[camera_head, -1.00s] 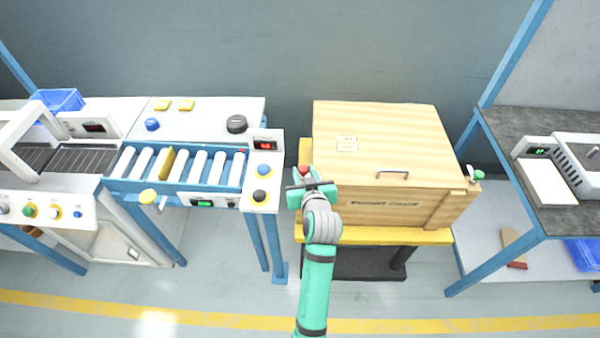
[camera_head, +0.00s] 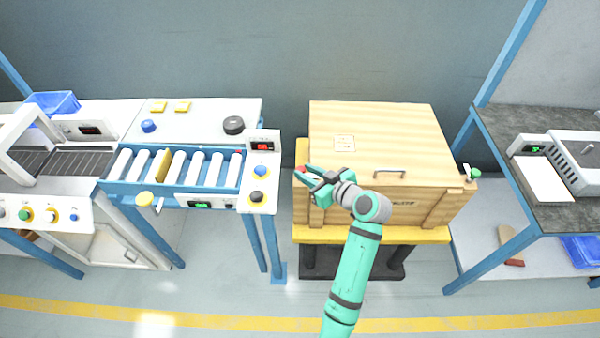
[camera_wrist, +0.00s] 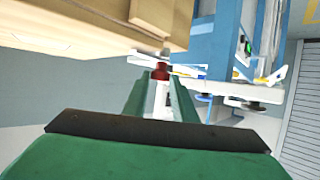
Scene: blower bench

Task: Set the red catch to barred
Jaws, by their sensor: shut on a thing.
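The red catch (camera_head: 302,169) is a small red knob at the left front corner of the wooden crate (camera_head: 420,130). In the wrist view the red catch (camera_wrist: 160,72) shows between the far ends of my fingers, close to the crate's edge. My gripper (camera_head: 308,176) reaches it from the right, along the crate's front, and is shut on it. The fingers hide part of the catch, and I cannot read its setting. A green-topped catch (camera_head: 475,174) sits at the crate's right front corner.
The crate rests on a yellow-topped stand (camera_head: 370,236) and has a metal handle (camera_head: 389,173) on top. A roller conveyor bench (camera_head: 170,185) stands to the left across a gap. A dark-topped bench (camera_head: 520,190) stands to the right. The floor in front is clear.

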